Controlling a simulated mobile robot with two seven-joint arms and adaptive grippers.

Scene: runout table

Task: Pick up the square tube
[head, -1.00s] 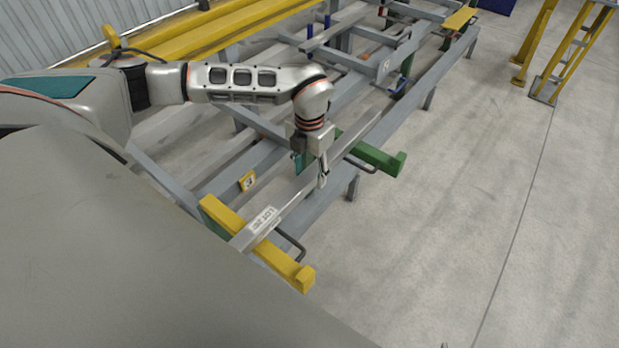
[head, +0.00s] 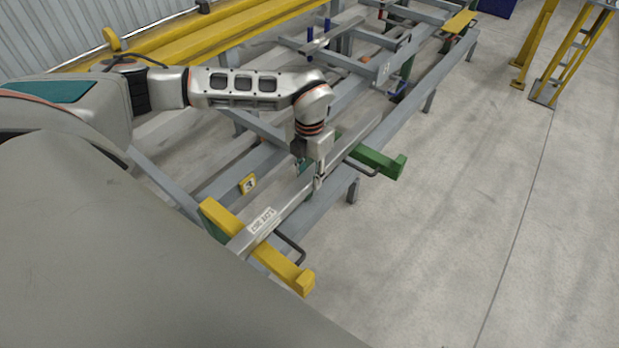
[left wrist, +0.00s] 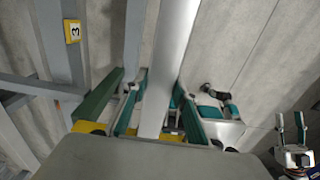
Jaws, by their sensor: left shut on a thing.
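The square tube (head: 288,211) is a long grey metal bar with a white label near its front end. It lies lengthwise along the runout table, crossing a yellow arm (head: 288,266) at the front and a green arm (head: 389,164) further back. My left gripper (head: 318,183) is shut on the tube at about mid-length, from above. In the left wrist view the tube (left wrist: 173,48) runs between the left gripper's teal fingers (left wrist: 158,100). My right gripper (left wrist: 290,121) shows small at the right edge there, its fingers apart and empty.
The table's grey frame (head: 437,75) stretches away to the upper right. A yellow number tag (head: 248,183) sits left of the tube. Yellow beams (head: 195,38) run along the wall. Yellow ladder-like steps (head: 575,55) stand at the far right. The floor at right is clear.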

